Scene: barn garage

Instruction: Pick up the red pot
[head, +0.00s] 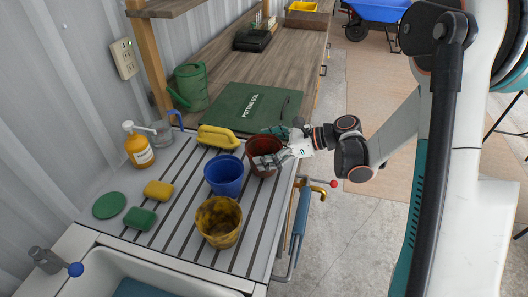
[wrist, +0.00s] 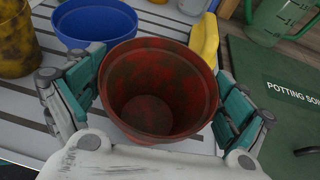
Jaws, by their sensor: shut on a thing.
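The red pot (head: 262,147) is a dark red, worn, empty pot on the right side of the slatted grey counter in the head view. In the wrist view the red pot (wrist: 160,90) fills the middle, its open mouth facing the camera. My gripper (head: 268,160) reaches it from the right. In the wrist view my gripper (wrist: 158,108) has one finger on each side of the pot, shut on it. The pot's base is hidden, so I cannot tell whether it touches the counter.
A blue pot (head: 224,176) stands just left of the red pot, and a yellow stained pot (head: 219,222) nearer the front.

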